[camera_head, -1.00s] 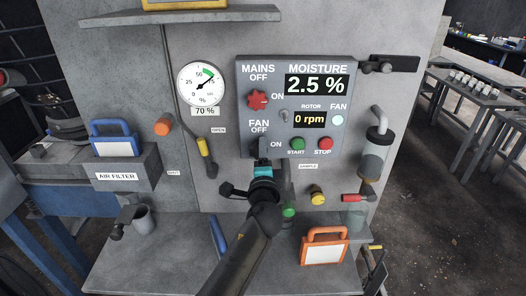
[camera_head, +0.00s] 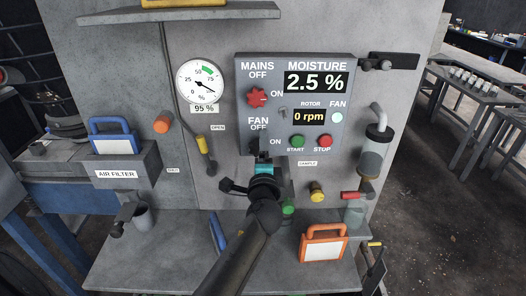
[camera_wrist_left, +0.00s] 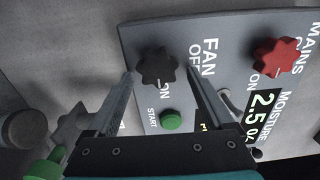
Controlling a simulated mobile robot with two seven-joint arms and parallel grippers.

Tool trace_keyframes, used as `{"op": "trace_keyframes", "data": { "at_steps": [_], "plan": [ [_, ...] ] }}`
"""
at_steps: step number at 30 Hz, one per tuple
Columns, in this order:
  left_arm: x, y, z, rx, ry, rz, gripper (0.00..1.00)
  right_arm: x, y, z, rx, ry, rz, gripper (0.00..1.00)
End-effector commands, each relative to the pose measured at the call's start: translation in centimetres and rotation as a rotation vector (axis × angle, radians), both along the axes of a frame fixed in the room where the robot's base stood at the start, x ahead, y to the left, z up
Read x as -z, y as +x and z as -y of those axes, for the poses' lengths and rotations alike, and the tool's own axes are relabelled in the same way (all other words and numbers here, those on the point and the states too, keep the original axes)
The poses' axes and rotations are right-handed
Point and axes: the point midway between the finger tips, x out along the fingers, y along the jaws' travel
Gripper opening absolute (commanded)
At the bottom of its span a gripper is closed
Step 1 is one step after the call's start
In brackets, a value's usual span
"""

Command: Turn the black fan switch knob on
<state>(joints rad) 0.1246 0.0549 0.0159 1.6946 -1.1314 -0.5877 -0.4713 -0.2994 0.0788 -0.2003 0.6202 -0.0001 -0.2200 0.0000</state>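The black fan switch knob (camera_wrist_left: 157,67) is star-shaped and sits between the FAN OFF and ON labels on the grey control panel (camera_head: 345,145). In the left wrist view it shows between my left gripper's two fingertips (camera_wrist_left: 161,73), with a gap on each side. My left gripper (camera_head: 260,155) is open in front of the knob in the head view and hides most of it. The FAN lamp (camera_head: 337,117) is pale cyan. My right gripper is not in view.
The red mains knob (camera_head: 257,98) is above the fan knob. Green START (camera_head: 297,141) and red STOP (camera_head: 325,142) buttons sit to the right. A round gauge (camera_head: 199,82) reads 95 %. A blue-handled filter (camera_head: 113,138) and an orange-handled frame (camera_head: 324,244) stand nearby.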

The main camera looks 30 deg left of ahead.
Motion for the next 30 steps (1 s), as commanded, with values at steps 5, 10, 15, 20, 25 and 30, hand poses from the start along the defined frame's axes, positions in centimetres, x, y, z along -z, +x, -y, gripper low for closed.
{"op": "trace_keyframes", "data": {
  "at_steps": [5,10,15,20,25,30],
  "plan": [
    [0.1,0.0,0.0,-0.001,-0.002,-0.001,0.86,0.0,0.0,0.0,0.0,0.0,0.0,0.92],
    [0.2,-0.5,0.3,0.0,-0.003,-0.003,0.86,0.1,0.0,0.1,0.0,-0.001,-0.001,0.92],
    [0.3,-2.3,1.4,0.0,-0.004,-0.002,0.86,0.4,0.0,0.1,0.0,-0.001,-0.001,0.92],
    [0.3,-4.8,2.9,0.0,-0.005,-0.003,0.86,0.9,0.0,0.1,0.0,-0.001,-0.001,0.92],
    [0.4,-7.6,4.6,0.0,-0.005,-0.003,0.86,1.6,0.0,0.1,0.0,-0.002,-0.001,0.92],
    [0.4,-10.3,6.3,0.0,-0.005,-0.003,0.86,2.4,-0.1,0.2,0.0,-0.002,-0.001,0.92]
  ]
}}
